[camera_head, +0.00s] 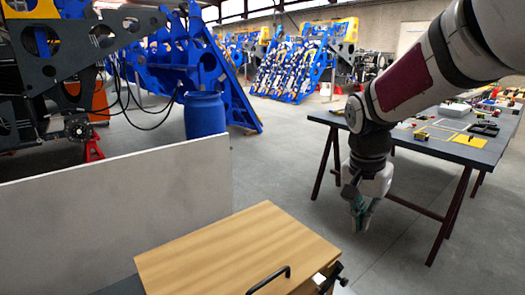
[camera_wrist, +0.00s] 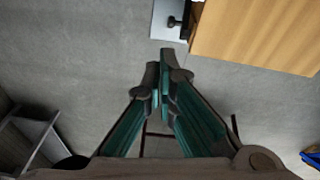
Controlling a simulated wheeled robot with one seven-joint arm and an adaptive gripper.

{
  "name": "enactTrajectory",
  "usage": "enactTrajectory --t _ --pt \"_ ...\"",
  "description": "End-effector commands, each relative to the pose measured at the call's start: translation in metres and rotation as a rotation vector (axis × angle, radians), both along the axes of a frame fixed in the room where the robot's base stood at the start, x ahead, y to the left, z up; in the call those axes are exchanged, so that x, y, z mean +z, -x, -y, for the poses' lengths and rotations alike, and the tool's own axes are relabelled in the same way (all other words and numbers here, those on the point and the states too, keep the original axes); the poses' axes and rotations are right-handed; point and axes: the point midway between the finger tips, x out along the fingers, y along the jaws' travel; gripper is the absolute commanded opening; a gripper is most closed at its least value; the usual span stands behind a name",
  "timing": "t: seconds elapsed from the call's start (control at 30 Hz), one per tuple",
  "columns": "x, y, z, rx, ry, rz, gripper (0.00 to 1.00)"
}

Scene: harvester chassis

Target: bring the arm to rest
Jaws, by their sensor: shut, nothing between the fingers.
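My gripper (camera_head: 361,226) hangs from my arm at the right of the head view, pointing down over the grey floor. It is to the right of the wooden board and in front of the dark table. In the wrist view my gripper (camera_wrist: 163,72) has its green and dark fingers together, with nothing held between them. Below the fingertips is bare floor.
A wooden board (camera_head: 228,248) with a black handle (camera_head: 268,280) lies at the front, beside a pale panel (camera_head: 120,198). A dark table (camera_head: 456,148) with small parts stands at right. A blue barrel (camera_head: 205,115) and blue machine frames stand behind. Open floor lies between.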

Motion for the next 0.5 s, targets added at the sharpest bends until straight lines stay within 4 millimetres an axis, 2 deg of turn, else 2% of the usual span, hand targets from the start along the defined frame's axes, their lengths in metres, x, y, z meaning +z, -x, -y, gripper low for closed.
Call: enactTrajectory --t 0.03,0.2,0.33,0.5 --pt "0.018 0.019 -0.002 0.046 -0.006 0.018 0.00" --pt "0.053 0.077 -0.009 0.225 -0.017 0.059 0.00" --pt "0.071 0.121 -0.016 0.364 -0.014 0.094 0.00" --pt "0.083 0.178 -0.023 0.543 0.004 0.141 0.00"
